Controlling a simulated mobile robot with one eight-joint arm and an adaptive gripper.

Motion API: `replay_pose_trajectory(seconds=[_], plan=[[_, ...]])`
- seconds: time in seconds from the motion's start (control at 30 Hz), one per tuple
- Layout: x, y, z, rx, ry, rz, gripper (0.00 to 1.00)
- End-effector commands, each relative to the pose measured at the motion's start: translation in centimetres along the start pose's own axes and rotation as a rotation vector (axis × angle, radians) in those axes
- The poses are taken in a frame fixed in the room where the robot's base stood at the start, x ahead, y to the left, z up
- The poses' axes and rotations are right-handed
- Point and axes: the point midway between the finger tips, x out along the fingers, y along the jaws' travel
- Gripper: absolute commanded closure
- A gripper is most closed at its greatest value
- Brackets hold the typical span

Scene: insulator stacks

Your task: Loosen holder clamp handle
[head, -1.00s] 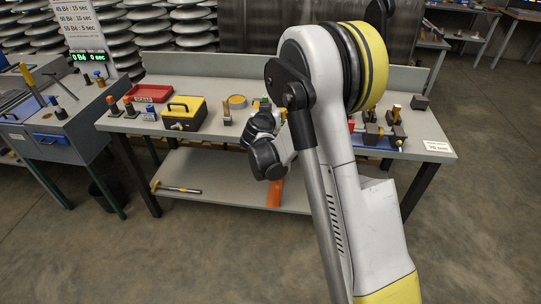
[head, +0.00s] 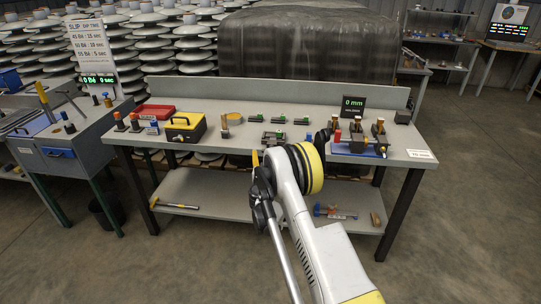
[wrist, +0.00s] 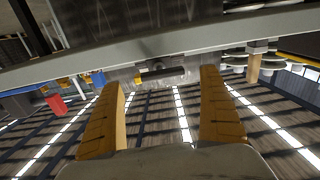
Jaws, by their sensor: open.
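A blue-based fixture (head: 358,150) stands on the right part of the bench, carrying several upright black and brass-coloured parts and a red piece. I cannot make out which part is the clamp handle. My gripper (wrist: 163,84) shows in the wrist view as two tan fingers spread wide with nothing between them. A dark block lies beyond the fingertips, apart from them. In the head view my arm reaches toward the bench's front edge, left of the fixture, and largely hides the gripper.
The bench (head: 220,142) also holds a red tray (head: 154,111), a yellow-and-black box (head: 185,127), and a black display (head: 353,104) reading 0 mm behind the fixture. A lower shelf (head: 215,190) carries tools. A grey-blue cabinet (head: 60,150) stands left.

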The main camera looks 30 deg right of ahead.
Motion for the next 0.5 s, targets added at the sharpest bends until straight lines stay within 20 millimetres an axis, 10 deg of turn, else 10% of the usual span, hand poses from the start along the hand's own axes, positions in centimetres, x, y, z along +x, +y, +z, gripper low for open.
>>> replay_pose_trajectory(seconds=[0.5], plan=[[3.2,0.0,-0.1,0.0,0.0,0.0,0.1]])
